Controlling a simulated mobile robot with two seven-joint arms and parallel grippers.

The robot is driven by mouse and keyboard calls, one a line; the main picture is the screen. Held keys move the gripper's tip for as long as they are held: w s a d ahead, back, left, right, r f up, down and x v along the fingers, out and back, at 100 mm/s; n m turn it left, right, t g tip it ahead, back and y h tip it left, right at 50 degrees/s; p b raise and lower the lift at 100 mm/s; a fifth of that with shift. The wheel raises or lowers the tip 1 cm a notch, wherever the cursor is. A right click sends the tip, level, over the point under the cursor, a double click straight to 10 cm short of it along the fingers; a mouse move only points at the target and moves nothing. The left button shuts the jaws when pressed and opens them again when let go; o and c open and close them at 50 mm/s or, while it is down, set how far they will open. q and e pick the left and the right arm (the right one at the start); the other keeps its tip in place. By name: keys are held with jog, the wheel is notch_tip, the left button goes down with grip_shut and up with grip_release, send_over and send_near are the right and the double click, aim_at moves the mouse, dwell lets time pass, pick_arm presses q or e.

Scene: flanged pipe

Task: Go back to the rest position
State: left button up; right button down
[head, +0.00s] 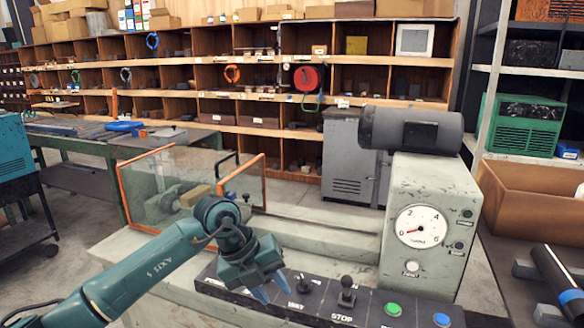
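My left gripper (271,288) is at the end of the teal arm that comes in from the lower left. Its two blue fingers point down and stand apart, with nothing seen between them. It hangs over the left part of the dark control panel (372,304), close to the panel's knob and lever. I cannot tell whether the fingertips touch the panel. My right gripper is not in view. A dark pipe-like part (556,270) with a blue band lies at the lower right, cut off by the picture edge.
The grey machine column (432,185) with a dial gauge (420,226) stands right of the gripper. A clear guard with orange edges (148,190) stands behind my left arm. A cardboard box (535,198) sits at the right. Shelves fill the back.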

pick_arm(q)
jog(key=s+d+r+n+t+h, duration=0.1)
jog(key=s+d+r+n+h, duration=0.3)
jog(key=s+d+h, duration=0.9)
jog(key=w+a+f+n+t+y+p, duration=0.1)
jog(key=a+f+n+t+y, duration=0.35)
jog(key=a+n+t, duration=0.4)
jog(key=w+a+f+n+t+y, duration=0.1)
jog(key=a+f+n+t+y, duration=0.4)
jog(key=n, duration=0.7)
jog(key=s+a+f+n+g+y, duration=0.2)
jog(key=s+a+f+n, duration=0.1)
jog(key=s+a+f, duration=0.2)
jog(key=s+a+f+n+g+y, duration=0.3)
jog(key=s+a+f+n, duration=0.1)
jog(key=s+f, duration=0.4)
notch_tip(320, 180, down, 2)
jog(key=shift+s+a+f+p, duration=0.15)
jog(key=shift+a+f+p, duration=0.1)
jog(key=shift+a+p, duration=0.15)
